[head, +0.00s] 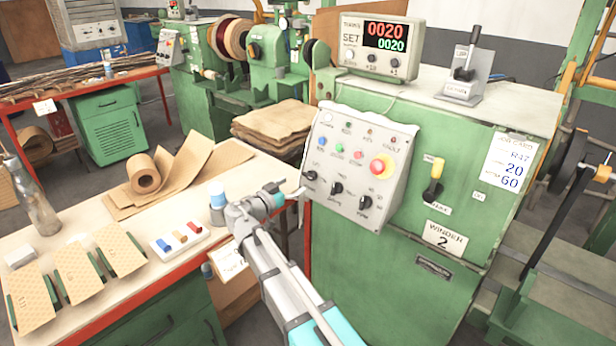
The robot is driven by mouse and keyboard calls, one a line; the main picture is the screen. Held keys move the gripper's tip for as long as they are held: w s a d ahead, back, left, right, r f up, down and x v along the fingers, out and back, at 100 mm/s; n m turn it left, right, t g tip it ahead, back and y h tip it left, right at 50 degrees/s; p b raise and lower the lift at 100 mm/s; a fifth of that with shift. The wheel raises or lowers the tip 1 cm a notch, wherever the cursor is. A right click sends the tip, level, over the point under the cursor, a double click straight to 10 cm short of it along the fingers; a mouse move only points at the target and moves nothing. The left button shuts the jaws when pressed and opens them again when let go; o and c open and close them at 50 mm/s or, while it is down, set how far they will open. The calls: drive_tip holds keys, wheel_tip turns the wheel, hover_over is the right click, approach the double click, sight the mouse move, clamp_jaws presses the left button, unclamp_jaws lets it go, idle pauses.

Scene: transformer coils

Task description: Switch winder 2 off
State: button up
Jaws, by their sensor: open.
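Winder 2 is a green cabinet (395,270) on the right, with a "WINDER 2" plate (445,239) on its front. Its sloped grey control panel (345,150) carries small lamps, coloured buttons, several black rotary knobs and a red emergency stop (382,166) on yellow. The counter box (385,45) on top is lit, reading 0020 in red and 0020 in green. My gripper (298,193) is small in view, open and empty, just left of the panel's lower left edge; its fingers are hard to make out.
A workbench (160,285) on the left bears a brown paper roll (143,173), cards, a bottle (38,205) and a white block with coloured pieces. A black-handled lever (465,70) stands on the cabinet top. Another green winding machine (215,110) stands behind.

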sight(307, 177)
drive_tip(key=shift+x, duration=3.45)
drive_tip(key=c, duration=1.2)
drive_tip(key=shift+o, duration=0.2)
